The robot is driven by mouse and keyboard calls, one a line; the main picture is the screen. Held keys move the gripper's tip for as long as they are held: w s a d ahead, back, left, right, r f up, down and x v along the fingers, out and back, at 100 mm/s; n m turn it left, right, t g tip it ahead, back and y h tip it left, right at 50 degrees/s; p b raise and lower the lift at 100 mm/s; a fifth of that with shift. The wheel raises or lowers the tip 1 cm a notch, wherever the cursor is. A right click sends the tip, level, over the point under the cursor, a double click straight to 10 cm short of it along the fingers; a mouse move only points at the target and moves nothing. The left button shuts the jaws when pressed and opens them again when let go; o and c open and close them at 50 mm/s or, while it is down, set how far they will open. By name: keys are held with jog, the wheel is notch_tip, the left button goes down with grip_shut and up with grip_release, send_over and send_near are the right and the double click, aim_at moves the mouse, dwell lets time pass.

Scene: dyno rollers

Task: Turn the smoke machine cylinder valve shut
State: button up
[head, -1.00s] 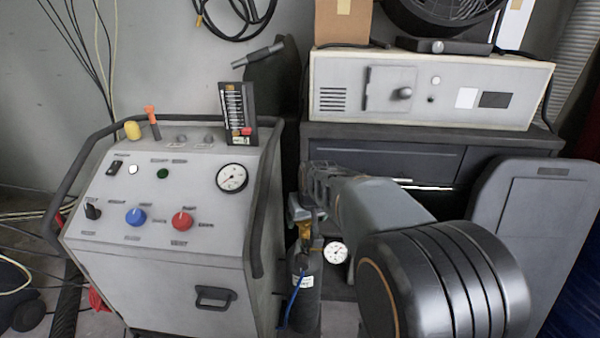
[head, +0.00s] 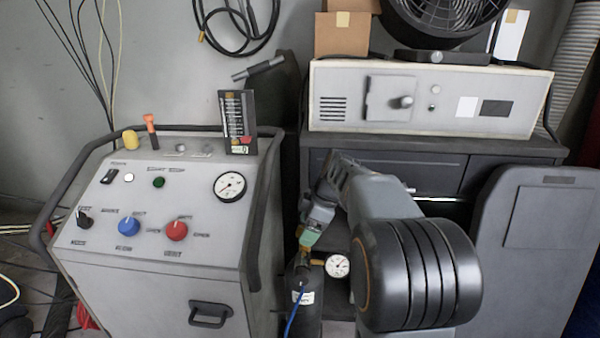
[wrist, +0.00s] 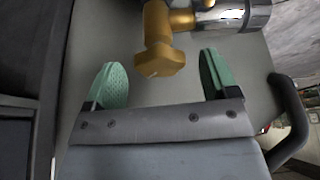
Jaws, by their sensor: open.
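The smoke machine cylinder (head: 304,300) is a dark upright bottle beside the grey console, with a white label and a blue hose. Its brass valve (head: 306,259) sits on top, partly hidden by my gripper in the head view. A white round gauge (head: 337,266) is to its right. My gripper (head: 308,240) has green fingers and is just above the valve. In the wrist view my gripper (wrist: 160,68) is open, with the brass valve's faceted end (wrist: 158,60) between the fingers and a visible gap on each side. A chrome fitting (wrist: 238,14) joins the brass on the right.
The grey console (head: 160,280) with knobs and a black side rail (head: 258,220) stands close to the left. A dark cabinet (head: 510,150) carrying a white unit (head: 335,78) is behind. A dark grey panel (head: 500,250) stands to the right.

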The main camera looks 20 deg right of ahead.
jog(key=n+g, duration=0.1)
jog(key=n, duration=0.2)
jog(key=shift+w, duration=0.15)
jog(key=w+p+v, duration=0.1)
jog(key=p+v, duration=0.5)
jog(key=v, duration=0.8)
jog(key=s+a+r+m+t+h+p, duration=0.2)
jog(key=s+a+r+m+p, duration=1)
jog(key=p, duration=1.2)
jog(key=s+a+m+h, duration=0.2)
jog(key=s+m, duration=0.1)
jog(key=s, duration=0.1)
jog(key=shift+a+m+t, duration=0.25)
jog(key=shift+m+t, duration=0.05)
jog(key=shift+s, duration=0.1)
